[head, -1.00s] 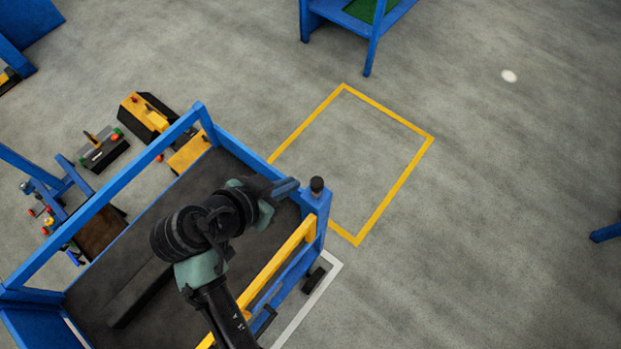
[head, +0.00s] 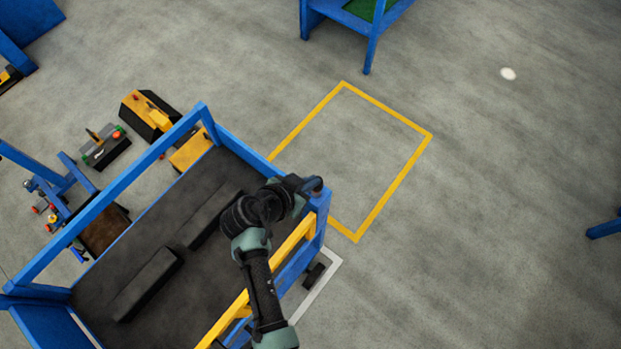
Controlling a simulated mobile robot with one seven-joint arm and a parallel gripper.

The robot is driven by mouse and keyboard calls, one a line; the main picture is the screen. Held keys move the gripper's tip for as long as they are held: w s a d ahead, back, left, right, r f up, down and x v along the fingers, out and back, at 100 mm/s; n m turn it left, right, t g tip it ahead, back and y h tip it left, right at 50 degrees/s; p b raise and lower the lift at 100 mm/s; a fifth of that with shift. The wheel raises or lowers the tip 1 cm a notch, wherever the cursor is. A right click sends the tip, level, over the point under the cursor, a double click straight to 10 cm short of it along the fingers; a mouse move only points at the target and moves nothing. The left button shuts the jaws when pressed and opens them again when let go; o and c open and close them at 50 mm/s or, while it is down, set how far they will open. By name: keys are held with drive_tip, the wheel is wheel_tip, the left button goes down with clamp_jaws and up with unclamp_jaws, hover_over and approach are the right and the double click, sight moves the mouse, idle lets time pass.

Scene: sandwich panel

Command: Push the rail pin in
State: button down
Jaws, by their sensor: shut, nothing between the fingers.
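The blue cart (head: 318,203) has a yellow rail (head: 283,259) along its right side. The rail's upper end meets the blue corner post. The dark-knobbed pin on top of that post is hidden, or nearly so, behind the end of my arm. My gripper (head: 312,187) is at the post top, over the place of the pin. It is shut with nothing in it. I cannot tell whether it touches the pin or how deep the pin sits.
Two dark bars (head: 148,284) lie on the cart's dark deck. A yellow-outlined floor square (head: 400,190) is empty beyond the cart. Yellow and black machines (head: 148,112) stand to the left. A blue table (head: 372,40) stands at the back.

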wheel_tip(320, 180, down, 3)
drive_tip(key=b, duration=0.3)
drive_tip(key=shift+f+b, duration=0.2)
drive_tip(key=shift+b, duration=0.1)
drive_tip(key=shift+s+r, duration=0.15)
